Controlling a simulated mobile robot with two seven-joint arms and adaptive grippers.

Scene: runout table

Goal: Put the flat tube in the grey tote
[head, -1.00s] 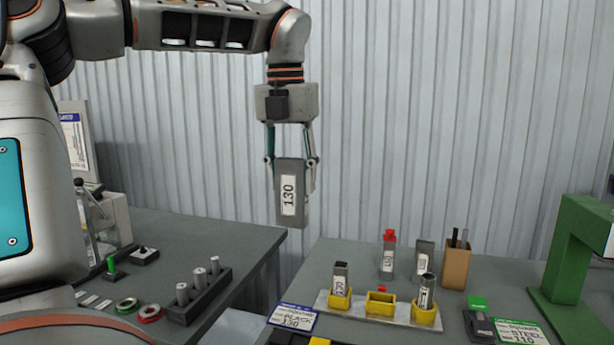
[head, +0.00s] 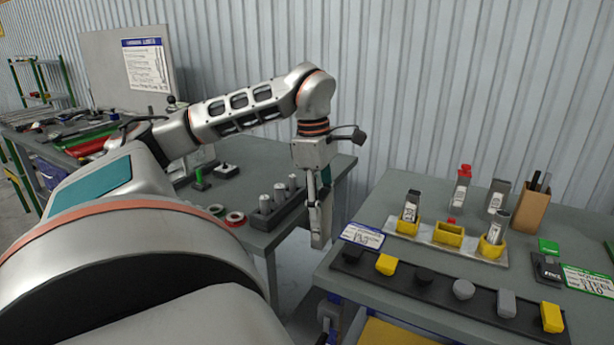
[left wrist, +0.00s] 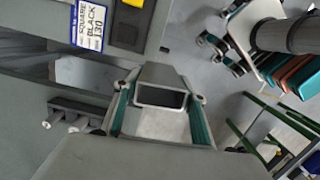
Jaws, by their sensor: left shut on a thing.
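The flat tube (head: 321,222) is grey and hangs upright in my left gripper (head: 318,196), in front of the gap between the two tables. In the left wrist view the tube (left wrist: 161,76) shows its hollow rectangular end, with one finger of the left gripper (left wrist: 160,95) on each side. The left gripper is shut on it. I cannot make out the grey tote in either view. My right gripper is not in view.
The right table (head: 348,262) carries a yellow-cup rack (head: 449,233), several caps on a dark strip (head: 423,276) and a pen holder (head: 532,209). The left table (head: 256,160) holds a dark block with grey cylinders (head: 266,216). Open floor shows between them.

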